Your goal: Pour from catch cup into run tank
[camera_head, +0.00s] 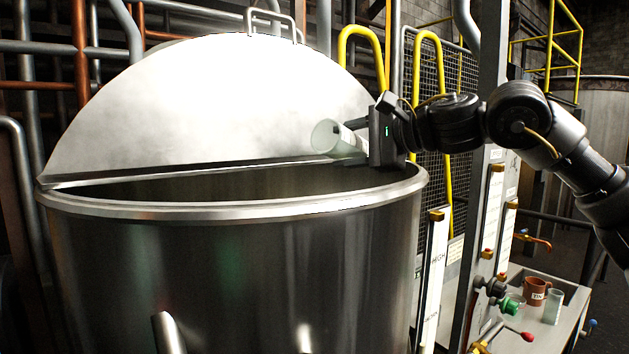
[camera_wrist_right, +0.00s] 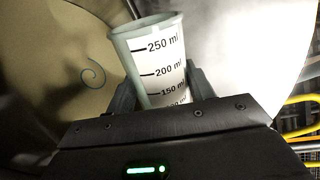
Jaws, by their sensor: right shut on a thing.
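The catch cup (camera_head: 328,137) is a pale translucent measuring cup. It is tipped far over on its side above the run tank (camera_head: 240,260), near the right part of the opening, with its mouth facing left. My right gripper (camera_head: 352,142) is shut on it. In the right wrist view the cup (camera_wrist_right: 158,62) sits between the fingers, with printed marks up to 250 ml. The tank is a large steel vessel with its half lid (camera_head: 215,100) raised at the back. I see no clear stream from the cup, and its inside is mostly hidden. My left gripper is out of view.
At the lower right, a bench (camera_head: 515,340) holds a brown jug (camera_head: 536,290), a clear glass (camera_head: 553,308) and a green vessel (camera_head: 513,304). Valves and a sight gauge (camera_head: 433,275) stand right of the tank. Yellow rails (camera_head: 428,60) rise behind it.

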